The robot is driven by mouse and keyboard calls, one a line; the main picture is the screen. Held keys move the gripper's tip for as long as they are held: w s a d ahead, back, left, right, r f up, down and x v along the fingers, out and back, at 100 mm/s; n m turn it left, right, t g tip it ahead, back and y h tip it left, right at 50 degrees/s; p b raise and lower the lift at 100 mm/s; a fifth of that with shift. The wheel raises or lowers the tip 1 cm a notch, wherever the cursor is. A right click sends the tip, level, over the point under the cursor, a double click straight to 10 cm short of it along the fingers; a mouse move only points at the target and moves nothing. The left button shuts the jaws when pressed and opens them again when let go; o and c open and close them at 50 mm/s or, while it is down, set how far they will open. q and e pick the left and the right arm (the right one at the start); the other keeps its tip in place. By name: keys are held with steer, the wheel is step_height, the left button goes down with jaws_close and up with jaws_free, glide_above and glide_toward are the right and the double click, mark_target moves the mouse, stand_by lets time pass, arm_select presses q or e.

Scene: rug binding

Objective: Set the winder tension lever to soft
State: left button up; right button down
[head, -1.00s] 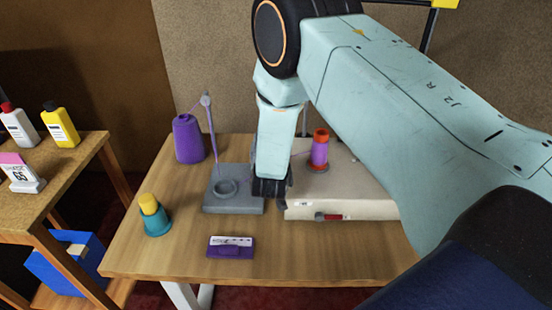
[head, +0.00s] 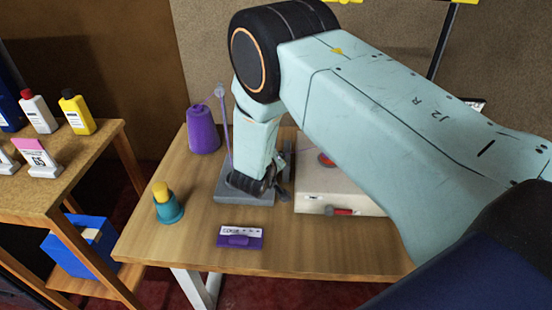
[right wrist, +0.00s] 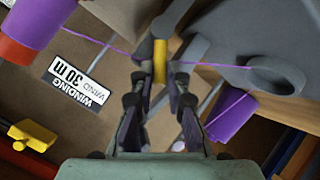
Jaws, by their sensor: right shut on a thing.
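The winder is a beige box (head: 312,202) on the wooden table in the head view. Its spool top is mostly hidden behind my right arm. In the right wrist view a tension lever (right wrist: 160,62), with a yellow part and a grey rounded end, stands between the fingers of my right gripper (right wrist: 160,80), which is shut on it. In the head view my right gripper (head: 276,188) is low at the winder's left side, beside the grey stand (head: 230,198). The lever's setting marks cannot be read. My left gripper is not in view.
A purple thread cone (head: 203,130) stands behind the stand with its thin rod. A side shelf (head: 70,190) with bottles is at left. The table's front is mostly clear.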

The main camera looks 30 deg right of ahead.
steer(key=c, duration=1.3)
jaws_free()
steer(key=shift+f, duration=0.1)
steer(key=shift+c, duration=0.2)
steer(key=v, duration=0.7)
steer(key=shift+r, duration=0.2)
steer(key=shift+s+a, duration=0.1)
steer(key=shift+s+a, duration=0.15)
